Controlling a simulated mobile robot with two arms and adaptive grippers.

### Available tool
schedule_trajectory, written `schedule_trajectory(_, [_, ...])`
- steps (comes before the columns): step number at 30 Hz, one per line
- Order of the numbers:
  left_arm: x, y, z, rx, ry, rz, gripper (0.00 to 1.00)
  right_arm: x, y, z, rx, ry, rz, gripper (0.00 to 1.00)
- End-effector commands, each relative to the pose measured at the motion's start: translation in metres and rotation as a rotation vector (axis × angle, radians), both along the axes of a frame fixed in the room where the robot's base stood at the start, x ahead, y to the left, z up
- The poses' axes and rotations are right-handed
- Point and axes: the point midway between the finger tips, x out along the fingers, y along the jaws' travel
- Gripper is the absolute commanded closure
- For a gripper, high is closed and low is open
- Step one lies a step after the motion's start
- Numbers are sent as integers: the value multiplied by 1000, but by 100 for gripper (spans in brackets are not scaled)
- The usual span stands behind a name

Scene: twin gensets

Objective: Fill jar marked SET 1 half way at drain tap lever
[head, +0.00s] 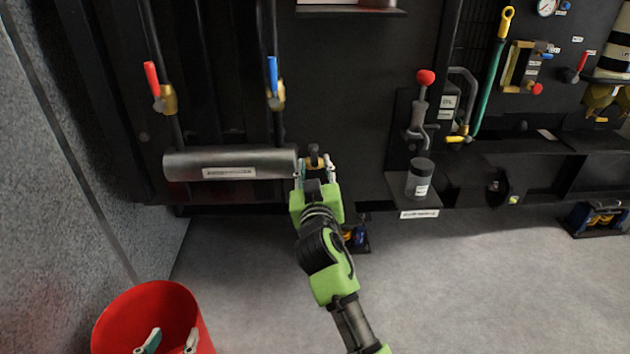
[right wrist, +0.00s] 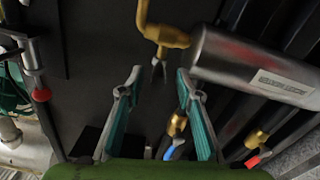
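A brass drain tap (head: 316,162) sits at the right end of a horizontal grey metal cylinder (head: 230,163). In the right wrist view the brass tap (right wrist: 165,37) is ahead of the fingers, at the cylinder's end. My right gripper (head: 315,170) is open and empty, its fingers on either side of the tap in the head view; contact cannot be told. A dark-lidded jar (head: 420,180) with a white label stands upright on a small ledge to the right; its marking is unreadable. My left gripper (head: 170,342) is open, low at the left, over the red bucket.
The red bucket (head: 150,305) stands on the floor near the left wall. A red-knobbed lever (head: 425,78) rises above the jar. Red (head: 152,80) and blue (head: 273,75) handled valves are above the cylinder. The floor at right centre is mostly clear.

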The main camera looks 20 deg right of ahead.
Motion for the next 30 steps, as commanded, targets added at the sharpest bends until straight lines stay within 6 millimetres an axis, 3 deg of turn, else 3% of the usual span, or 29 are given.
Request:
schedule_trajectory(6, [0, 0, 0, 0, 0, 0, 60, -45, 11, -1, 3, 1, 0, 68])
schedule_trajectory(10, [0, 0, 0, 0, 0, 0, 60, -61, 16, 0, 1, 1, 2, 68])
schedule_trajectory(24, [0, 0, 0, 0, 0, 0, 60, -71, 18, -1, 0, 1, 1, 68])
schedule_trajectory(27, [0, 0, 0, 0, 0, 0, 60, -80, 14, -14, 9, 30, 12, 68])
schedule_trajectory(30, [0, 0, 0, 0, 0, 0, 60, -104, 7, -47, 37, 100, 50, 68])
